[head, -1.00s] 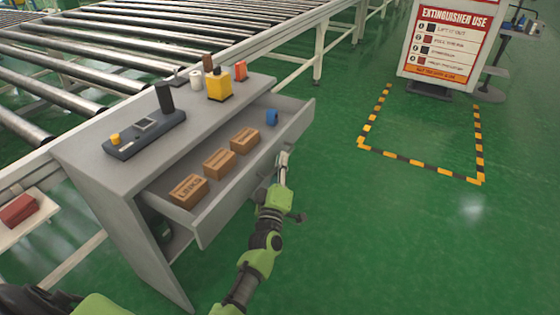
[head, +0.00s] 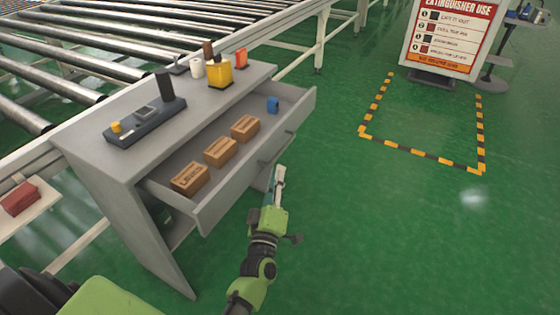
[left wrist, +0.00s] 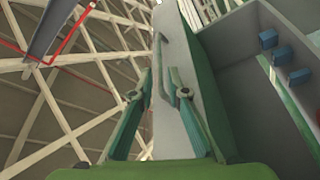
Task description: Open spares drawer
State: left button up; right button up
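The spares drawer (head: 262,157) is pulled out from the grey cabinet (head: 90,140). My right gripper is not in view.
On the cabinet top are a dark device (head: 145,120), a yellow container (head: 220,72) and a white roll (head: 196,68). A roller conveyor (head: 150,40) runs behind. An extinguisher sign (head: 447,38) stands at back right. The green floor to the right is clear.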

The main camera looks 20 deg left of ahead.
pick_arm(q)
jog(key=v, duration=0.2)
jog(key=shift+s+d, duration=0.1)
jog(key=shift+s, duration=0.25)
jog(key=shift+f, duration=0.1)
